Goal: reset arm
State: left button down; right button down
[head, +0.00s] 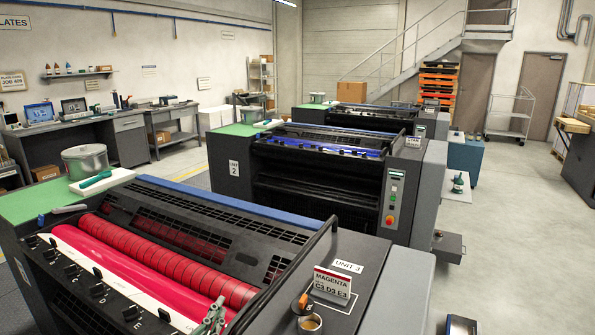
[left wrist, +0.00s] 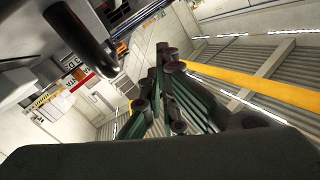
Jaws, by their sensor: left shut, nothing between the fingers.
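My left gripper (head: 214,314) shows at the bottom edge of the head view, in front of the magenta rollers of the near press (head: 345,262). Only its grey-green finger parts are seen there; the rest is cut off by the frame. In the left wrist view the fingers (left wrist: 160,72) point up and are closed together with nothing between them. That view looks tilted, with ceiling beams and a wall behind the fingers. My right gripper is not in view.
A sign reading Magenta (head: 332,284) and an open tin (head: 309,324) stand on the near press's right end. A black bar (head: 300,262) rises over that press. Unit 2 press (head: 325,185) stands behind. Open floor (head: 515,240) lies at the right.

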pick_arm(q)
jog(key=s+f+g, duration=0.1)
jog(key=f, duration=0.1)
jog(key=s+a+f+n+g+y, duration=0.1)
jog(key=f, duration=0.1)
jog(key=s+a+f+n+g, duration=0.1)
jog(key=f, duration=0.1)
jog(key=shift+s+a+f+y, duration=0.2)
jog(key=shift+s+y, duration=0.1)
jog(key=shift+s, duration=0.1)
jog(key=s+a+f+n+g, duration=0.1)
jog(key=s+f+g, duration=0.6)
jog(key=s, duration=0.6)
jog(key=s+a+f+n+g, duration=0.1)
jog(key=s+f+g, duration=0.3)
jog(key=s+f, duration=0.65)
notch_tip(320, 180, down, 24)
jog(key=s+g+b, duration=0.1)
jog(key=s+b, duration=0.1)
jog(key=s, duration=0.1)
jog(key=s+a+f+g+b, duration=0.1)
jog(key=s+a+f, duration=0.1)
jog(key=s+f, duration=1.5)
notch_tip(320, 180, down, 2)
jog(key=shift+s+a+g, duration=0.15)
jog(key=shift+a+g, duration=0.15)
jog(key=shift+a, duration=0.1)
